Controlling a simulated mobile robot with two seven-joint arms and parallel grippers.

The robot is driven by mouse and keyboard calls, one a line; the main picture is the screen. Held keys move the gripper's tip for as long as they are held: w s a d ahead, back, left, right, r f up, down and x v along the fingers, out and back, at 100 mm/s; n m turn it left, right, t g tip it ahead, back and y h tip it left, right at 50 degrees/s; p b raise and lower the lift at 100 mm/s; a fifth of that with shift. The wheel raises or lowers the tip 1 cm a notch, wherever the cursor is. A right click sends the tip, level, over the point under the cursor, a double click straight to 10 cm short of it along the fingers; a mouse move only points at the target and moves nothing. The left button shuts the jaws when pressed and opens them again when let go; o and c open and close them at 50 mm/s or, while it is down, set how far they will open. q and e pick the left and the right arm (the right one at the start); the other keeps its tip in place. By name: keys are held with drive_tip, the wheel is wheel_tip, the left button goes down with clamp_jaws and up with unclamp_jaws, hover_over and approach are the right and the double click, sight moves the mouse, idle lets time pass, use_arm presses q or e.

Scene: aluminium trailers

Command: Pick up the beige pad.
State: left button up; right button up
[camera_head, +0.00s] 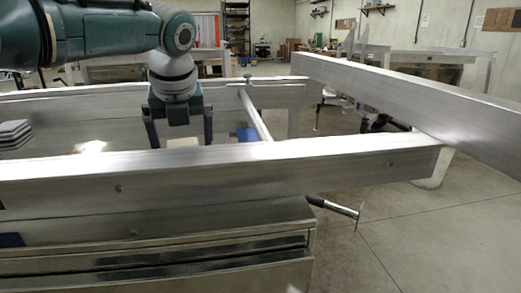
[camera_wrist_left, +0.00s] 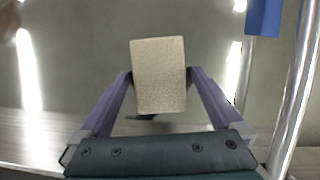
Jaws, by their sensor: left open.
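The beige pad (camera_wrist_left: 159,72) is a small upright rectangle in the middle of the left wrist view. In the head view the beige pad (camera_head: 182,142) shows only as a pale strip below my left gripper, partly hidden by the front beam. My left gripper (camera_head: 180,138) points down behind that beam. In the left wrist view my left gripper (camera_wrist_left: 159,74) is open, with one purple finger on each side of the pad. I cannot tell whether the fingers touch it. My right gripper is in neither view.
A blue block (camera_wrist_left: 263,17) is at the upper right of the wrist view, beside a metal tube (camera_wrist_left: 292,95). In the head view, an aluminium beam (camera_head: 230,168) crosses in front of my gripper, and another beam (camera_head: 420,100) runs at the right. A stack of pads (camera_head: 14,133) sits at the left.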

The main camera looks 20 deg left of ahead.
use_arm(q)
drive_tip(key=c, duration=1.2)
